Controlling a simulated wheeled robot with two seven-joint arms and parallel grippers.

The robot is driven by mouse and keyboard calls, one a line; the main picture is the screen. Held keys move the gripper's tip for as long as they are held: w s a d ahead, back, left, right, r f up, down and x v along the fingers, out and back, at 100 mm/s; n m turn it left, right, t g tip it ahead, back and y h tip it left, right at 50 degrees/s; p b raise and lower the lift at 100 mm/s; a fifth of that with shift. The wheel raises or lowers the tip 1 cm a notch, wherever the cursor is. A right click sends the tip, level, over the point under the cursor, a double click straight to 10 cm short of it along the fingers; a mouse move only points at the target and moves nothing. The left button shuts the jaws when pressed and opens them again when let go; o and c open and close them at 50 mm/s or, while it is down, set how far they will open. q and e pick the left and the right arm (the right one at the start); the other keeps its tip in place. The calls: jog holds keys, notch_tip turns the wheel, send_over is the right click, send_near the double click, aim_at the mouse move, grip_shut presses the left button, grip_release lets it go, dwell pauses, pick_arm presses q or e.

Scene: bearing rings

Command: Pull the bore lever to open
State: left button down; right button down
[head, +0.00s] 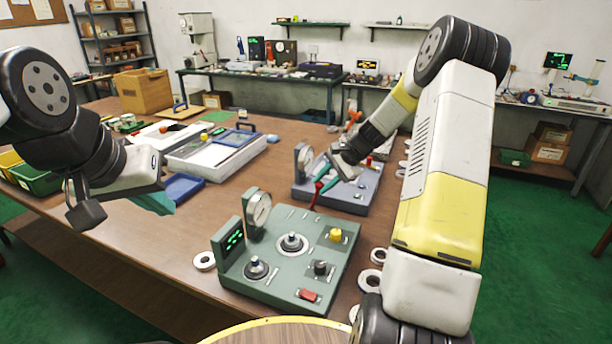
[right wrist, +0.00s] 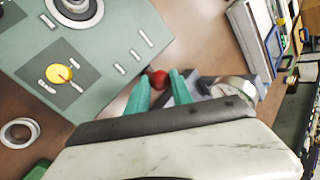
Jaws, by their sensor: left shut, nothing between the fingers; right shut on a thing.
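The lever with a red knob (head: 319,186) rises near the far right edge of the green console (head: 285,277); its base is hard to make out. The knob shows between the fingertips in the right wrist view (right wrist: 158,78). My right gripper (head: 328,181) has its teal fingers around the lever, shut on it; the fingers hide part of the shaft. The console carries a dial gauge (head: 259,211), a green-lit display (head: 233,240), two round spindles (head: 292,243), a yellow knob (head: 336,235) and a red switch (head: 308,295). My left gripper (head: 158,203) is shut and empty over the table's left side.
A blue-grey device (head: 350,196) with its own gauge stands just behind the console. A white case (head: 215,158) and a blue tray (head: 183,187) lie at the left. Pale rings (head: 204,261) lie beside the console.

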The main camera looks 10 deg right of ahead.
jog(key=shift+s+d+f, duration=0.4)
jog(key=shift+d, duration=0.15)
jog(key=shift+s+d+f, duration=0.35)
jog(key=shift+s+d, duration=0.05)
jog(key=shift+d, duration=0.15)
jog(key=shift+s+f, duration=0.1)
jog(key=shift+f, duration=0.05)
jog(key=c, duration=1.1)
grip_release()
jog(key=shift+d, duration=0.1)
jog(key=shift+r, duration=0.25)
jog(key=v, duration=0.7)
jog(key=shift+d+r, duration=0.1)
jog(key=shift+r, duration=0.2)
